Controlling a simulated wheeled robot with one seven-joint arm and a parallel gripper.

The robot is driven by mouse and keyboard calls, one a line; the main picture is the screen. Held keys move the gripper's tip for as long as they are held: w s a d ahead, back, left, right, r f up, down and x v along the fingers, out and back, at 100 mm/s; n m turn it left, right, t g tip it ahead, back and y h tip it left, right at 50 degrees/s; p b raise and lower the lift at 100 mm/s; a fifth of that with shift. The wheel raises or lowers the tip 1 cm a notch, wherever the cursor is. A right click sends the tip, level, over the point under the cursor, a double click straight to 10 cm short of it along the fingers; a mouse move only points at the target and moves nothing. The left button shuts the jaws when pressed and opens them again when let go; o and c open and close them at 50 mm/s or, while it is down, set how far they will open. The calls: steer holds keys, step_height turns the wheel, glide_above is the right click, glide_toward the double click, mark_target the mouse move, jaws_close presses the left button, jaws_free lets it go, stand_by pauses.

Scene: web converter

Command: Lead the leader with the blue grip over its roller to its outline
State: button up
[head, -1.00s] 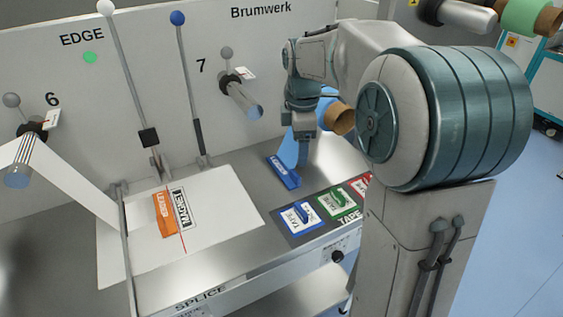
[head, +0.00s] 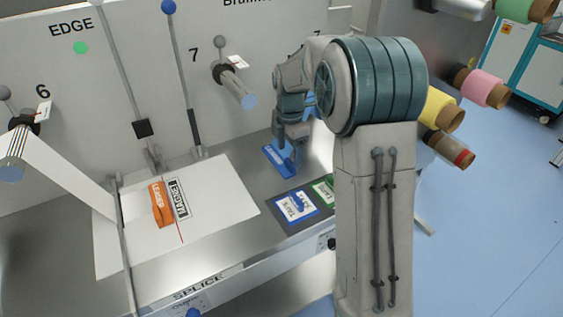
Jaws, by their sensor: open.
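The blue grip (head: 275,160) of the leader lies on the grey metal deck, right of the white sheet. Its blue web runs up behind my arm, where a little blue (head: 311,104) shows; most of it is hidden. My gripper (head: 290,157) is open and low, pointing down close to the right side of the blue grip. I cannot tell whether it touches the grip. A bare roller (head: 236,88) sticks out of the panel beside the number 7. I cannot make out a blue outline; my arm covers part of the deck.
An orange grip (head: 161,204) lies beside a magnet label (head: 180,198) on the white sheet (head: 215,205). A white web (head: 65,165) slopes down from roller 6. Tape pads (head: 297,206) lie at the deck's front. Yellow (head: 443,111) and pink (head: 482,87) rolls stand right of my arm.

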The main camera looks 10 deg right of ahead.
mark_target(288, 162)
step_height(288, 162, down, 5)
steer(key=shift+w+f+p, duration=0.1)
steer(key=shift+p, duration=0.3)
steer(key=c, duration=1.1)
steer(key=shift+r, duration=0.2)
